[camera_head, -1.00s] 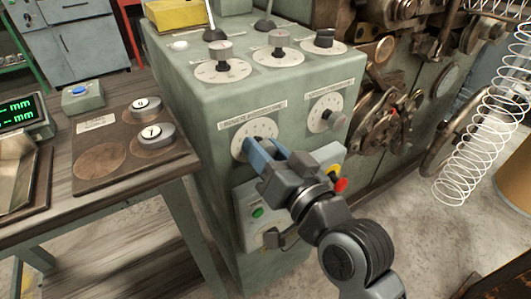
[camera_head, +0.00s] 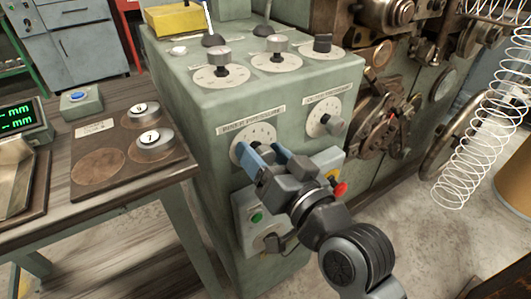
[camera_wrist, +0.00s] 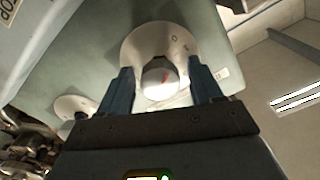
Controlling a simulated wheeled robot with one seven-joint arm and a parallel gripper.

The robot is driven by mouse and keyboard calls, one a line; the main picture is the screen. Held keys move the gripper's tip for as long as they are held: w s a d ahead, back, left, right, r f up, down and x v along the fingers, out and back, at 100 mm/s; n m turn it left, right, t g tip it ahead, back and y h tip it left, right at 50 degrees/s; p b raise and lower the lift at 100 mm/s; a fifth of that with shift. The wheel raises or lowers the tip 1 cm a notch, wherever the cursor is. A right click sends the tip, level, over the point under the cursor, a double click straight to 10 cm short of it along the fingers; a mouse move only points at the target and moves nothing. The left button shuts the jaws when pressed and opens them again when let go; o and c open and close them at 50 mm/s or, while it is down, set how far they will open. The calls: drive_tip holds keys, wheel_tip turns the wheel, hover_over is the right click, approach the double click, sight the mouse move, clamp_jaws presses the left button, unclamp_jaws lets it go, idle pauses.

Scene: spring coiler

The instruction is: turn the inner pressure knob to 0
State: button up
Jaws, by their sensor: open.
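A round dial plate (camera_head: 260,132) sits on the left of the cabinet's front face, under a label (camera_head: 252,120) too blurred to read for sure. Its knob is hidden by my gripper in the head view. My gripper (camera_head: 260,150) is open in front of this dial. In the wrist view its two blue fingers (camera_wrist: 160,72) stand on either side of the knob, with gaps visible. Contact cannot be seen. The exact reading is unclear.
A second front knob (camera_head: 335,126) sits to the right. Several dials with knobs (camera_head: 275,55) are on the cabinet top. A table (camera_head: 60,160) stands left.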

drive_tip(key=v, duration=0.7)
drive_tip(key=shift+s+d+b, duration=0.2)
drive_tip(key=shift+s+b, duration=0.1)
drive_tip(key=shift+b, duration=0.1)
drive_tip(key=s+d+f+m+h+p, duration=0.2)
drive_tip(key=s+d+f+h+p, duration=0.3)
drive_tip(key=s+d, duration=0.75)
drive_tip(key=s+d+r+h+p, duration=0.1)
drive_tip(key=s+d+r+h, duration=0.1)
drive_tip(key=s, duration=0.7)
drive_tip(key=s+d+r+h+p, duration=0.2)
drive_tip(key=s+d+r+h, duration=0.1)
drive_tip(key=s, duration=0.7)
drive_tip(key=shift+d, duration=0.65)
